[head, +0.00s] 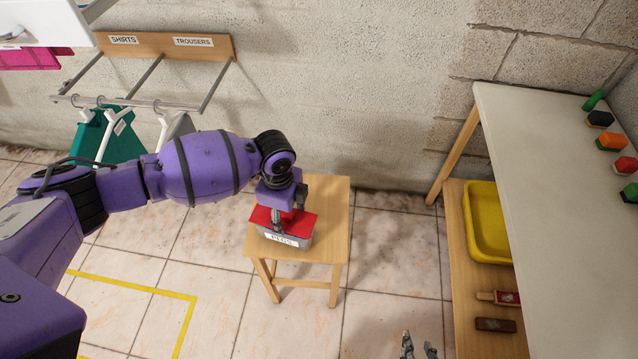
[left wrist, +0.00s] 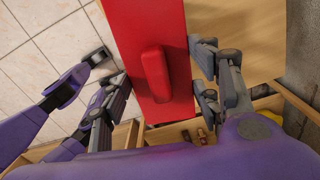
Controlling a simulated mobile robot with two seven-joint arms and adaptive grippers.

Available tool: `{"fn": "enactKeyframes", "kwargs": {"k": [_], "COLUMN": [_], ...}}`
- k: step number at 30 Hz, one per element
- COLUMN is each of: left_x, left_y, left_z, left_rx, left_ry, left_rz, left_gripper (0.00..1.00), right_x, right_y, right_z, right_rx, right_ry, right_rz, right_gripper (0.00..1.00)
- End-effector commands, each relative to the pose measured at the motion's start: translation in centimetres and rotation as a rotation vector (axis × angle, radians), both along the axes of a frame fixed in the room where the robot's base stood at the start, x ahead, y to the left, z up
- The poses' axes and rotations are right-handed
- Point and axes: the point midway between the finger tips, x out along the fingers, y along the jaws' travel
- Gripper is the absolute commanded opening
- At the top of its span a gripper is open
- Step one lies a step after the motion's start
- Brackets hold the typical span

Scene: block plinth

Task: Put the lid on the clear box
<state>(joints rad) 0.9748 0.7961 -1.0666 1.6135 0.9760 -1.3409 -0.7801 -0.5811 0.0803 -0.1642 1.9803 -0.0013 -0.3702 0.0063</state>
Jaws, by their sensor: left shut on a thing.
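The red lid (head: 264,214) lies over the top of the grey-looking clear box (head: 304,240), which has a PEGS label and stands on a small wooden stool. I cannot tell whether the lid is seated or slightly above the rim. My left gripper (head: 288,211) is over the lid, its fingers at the lid's two long sides. In the left wrist view, the lid (left wrist: 148,28) with its raised red handle lies between the fingers of my left gripper (left wrist: 160,87); the box is hidden beneath. My right gripper (head: 419,347) shows at the bottom edge, fingers apart and empty.
The wooden stool (head: 335,215) has bare top around the box. A clothes rail (head: 130,103) is at left.

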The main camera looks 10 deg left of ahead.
Motion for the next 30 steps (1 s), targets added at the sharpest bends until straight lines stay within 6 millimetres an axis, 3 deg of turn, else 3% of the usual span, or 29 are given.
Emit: {"fn": "enactKeyframes", "kwargs": {"k": [30], "left_x": [-0.11], "left_y": [-0.04], "left_z": [-0.82], "left_rx": [0.000], "left_ry": [0.003], "left_rz": [0.000], "left_gripper": [0.32], "right_x": [-0.02], "right_y": [-0.06], "right_z": [0.01], "right_rx": [-0.001], "right_ry": [0.000], "right_rz": [-0.001], "right_gripper": [0.31]}}
